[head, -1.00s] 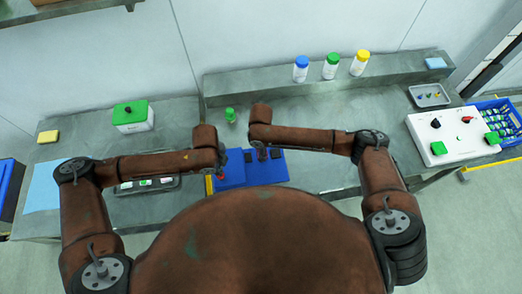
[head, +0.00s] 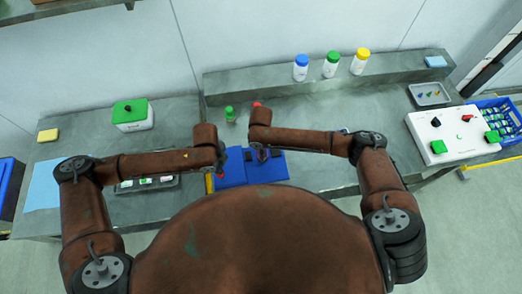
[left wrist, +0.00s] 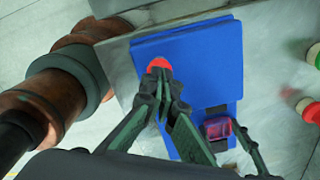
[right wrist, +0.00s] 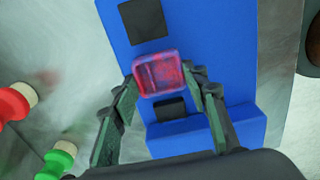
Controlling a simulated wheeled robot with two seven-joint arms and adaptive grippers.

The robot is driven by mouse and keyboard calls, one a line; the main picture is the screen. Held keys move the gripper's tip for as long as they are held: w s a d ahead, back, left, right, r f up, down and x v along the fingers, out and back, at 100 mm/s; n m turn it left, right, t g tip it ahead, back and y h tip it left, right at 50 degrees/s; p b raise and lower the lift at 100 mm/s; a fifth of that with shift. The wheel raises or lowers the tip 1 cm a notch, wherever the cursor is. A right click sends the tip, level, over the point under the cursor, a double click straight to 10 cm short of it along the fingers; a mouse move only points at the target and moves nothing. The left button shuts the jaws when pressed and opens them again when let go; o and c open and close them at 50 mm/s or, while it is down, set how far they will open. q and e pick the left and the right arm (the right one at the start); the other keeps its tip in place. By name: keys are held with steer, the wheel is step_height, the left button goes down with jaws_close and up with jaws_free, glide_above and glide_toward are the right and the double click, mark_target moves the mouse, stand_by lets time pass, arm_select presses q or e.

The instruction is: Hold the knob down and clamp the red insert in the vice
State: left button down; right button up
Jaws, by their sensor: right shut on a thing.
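The blue vice (head: 235,170) stands on the bench in front of me, under both grippers. Its red knob (left wrist: 159,63) shows in the left wrist view. My left gripper (left wrist: 165,88) has its fingertips together at the knob; I cannot tell how hard they press. The translucent red insert (right wrist: 158,73) is between the fingers of my right gripper (right wrist: 166,84), which is shut on it. It appears over the blue vice between two dark pads; I cannot tell whether it touches them. The insert also shows in the left wrist view (left wrist: 217,128).
A dark tray (head: 150,183) lies left. A white control box (head: 452,134) is at the right. Bare bench lies between vice and box.

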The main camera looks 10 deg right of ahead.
arm_select(q)
steer(key=shift+s+f, duration=0.1)
steer(key=shift+s, duration=0.05)
arm_select(e)
steer(key=o, duration=1.2)
steer(key=o, duration=0.5)
steer(key=shift+c, duration=0.2)
step_height(320, 180, up, 9)
stand_by(0.4)
arm_select(q)
steer(key=shift+r, duration=3.5)
